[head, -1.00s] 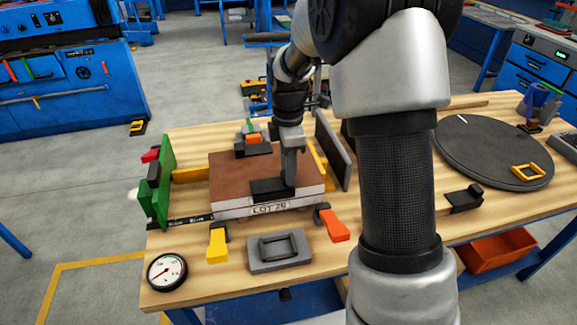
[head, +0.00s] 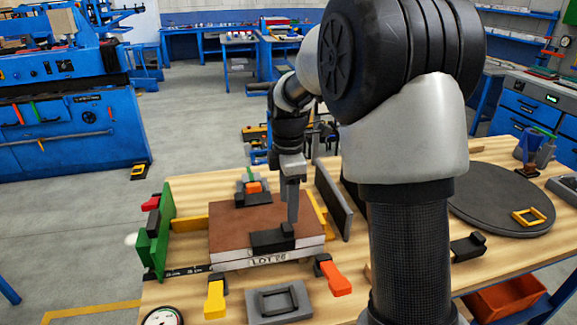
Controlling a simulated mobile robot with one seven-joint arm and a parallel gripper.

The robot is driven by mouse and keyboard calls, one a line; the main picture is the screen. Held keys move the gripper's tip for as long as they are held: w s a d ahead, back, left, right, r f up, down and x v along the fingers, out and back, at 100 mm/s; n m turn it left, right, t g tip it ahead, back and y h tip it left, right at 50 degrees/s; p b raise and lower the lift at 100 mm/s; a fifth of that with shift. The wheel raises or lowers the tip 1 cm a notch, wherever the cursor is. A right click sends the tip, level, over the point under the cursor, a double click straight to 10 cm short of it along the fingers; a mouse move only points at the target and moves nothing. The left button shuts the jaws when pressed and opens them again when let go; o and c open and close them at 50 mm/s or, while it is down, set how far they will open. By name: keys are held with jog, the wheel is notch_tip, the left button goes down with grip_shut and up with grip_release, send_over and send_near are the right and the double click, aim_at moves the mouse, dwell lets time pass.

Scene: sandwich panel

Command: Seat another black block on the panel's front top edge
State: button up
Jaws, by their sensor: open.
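The panel (head: 235,214) lies on the wooden bench with a brown top, pale sides and a "LOT" label on its front face. A black block (head: 268,241) sits on its front top edge, right of the middle. My gripper (head: 292,218) points down just above the right end of that block. It is open, and I see nothing held in it; its far finger is hidden. Another black block (head: 467,247) lies on the bench to the right of my arm. A dark piece with an orange part (head: 253,188) stands at the panel's back edge.
A green upright plate (head: 165,230) stands left of the panel and a grey plate (head: 333,200) right of it. Yellow (head: 215,299) and orange-red (head: 336,279) handles and a grey frame (head: 279,300) lie in front. A dark round disc (head: 490,198) fills the right.

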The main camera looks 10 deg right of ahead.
notch_tip(320, 180, up, 11)
jog(key=p, duration=0.1)
jog(key=shift+r, duration=0.2)
jog(key=shift+r, duration=0.1)
jog(key=s+r+m+t+p, duration=0.2)
jog(key=s+r+m+p, duration=0.1)
jog(key=s+m, duration=0.6)
jog(key=s+r+m+t+p, duration=0.3)
jog(key=s+m, duration=0.6)
jog(key=s, duration=0.6)
jog(key=shift+r+t, duration=0.3)
jog(key=shift+r, duration=0.6)
